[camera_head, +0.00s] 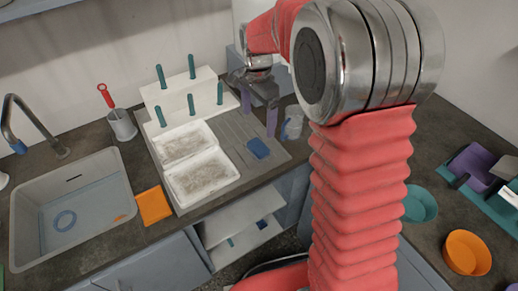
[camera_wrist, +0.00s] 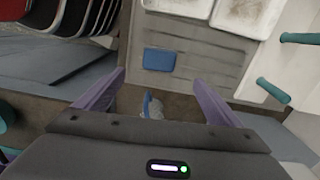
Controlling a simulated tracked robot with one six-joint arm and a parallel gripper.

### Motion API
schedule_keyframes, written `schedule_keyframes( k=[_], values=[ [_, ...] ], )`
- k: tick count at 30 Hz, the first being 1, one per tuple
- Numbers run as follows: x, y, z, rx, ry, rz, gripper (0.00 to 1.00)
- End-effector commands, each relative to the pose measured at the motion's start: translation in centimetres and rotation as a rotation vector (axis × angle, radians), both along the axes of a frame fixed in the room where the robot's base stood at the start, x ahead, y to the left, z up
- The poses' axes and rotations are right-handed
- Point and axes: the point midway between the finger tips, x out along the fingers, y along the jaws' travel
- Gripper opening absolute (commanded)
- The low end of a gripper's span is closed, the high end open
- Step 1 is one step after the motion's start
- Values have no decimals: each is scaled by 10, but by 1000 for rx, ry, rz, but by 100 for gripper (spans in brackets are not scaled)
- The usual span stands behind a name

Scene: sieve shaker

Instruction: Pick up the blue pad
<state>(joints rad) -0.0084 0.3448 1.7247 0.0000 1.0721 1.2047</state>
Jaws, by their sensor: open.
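The blue pad (camera_head: 259,148) is a small flat rectangle lying on the right part of the grey ribbed drain board (camera_head: 232,127). In the wrist view the blue pad (camera_wrist: 159,60) lies flat on the board, beyond my fingertips and between their lines, a little left of centre. My gripper (camera_head: 258,117) has two purple fingers and hangs above the board's right end, beside the pad. In the wrist view my gripper (camera_wrist: 160,78) is open with nothing between its fingers. No contact with the pad shows.
A white tray (camera_head: 205,177) with two compartments and a white rack (camera_head: 190,92) with teal pegs stand left of the pad. A clear container with a blue part (camera_head: 292,124) stands close right of my gripper. An orange cloth (camera_head: 153,205) lies by the sink (camera_head: 105,170).

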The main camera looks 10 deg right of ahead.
Motion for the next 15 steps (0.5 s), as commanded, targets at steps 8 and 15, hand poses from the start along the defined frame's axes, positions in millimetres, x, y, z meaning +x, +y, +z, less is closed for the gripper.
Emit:
schedule_keyframes(
  k=[8, 15],
  values=[
    [-1, 0, -40, 0, 3, 1, 88],
    [-1, 1, -73, 0, 2, 1, 88]
  ],
)
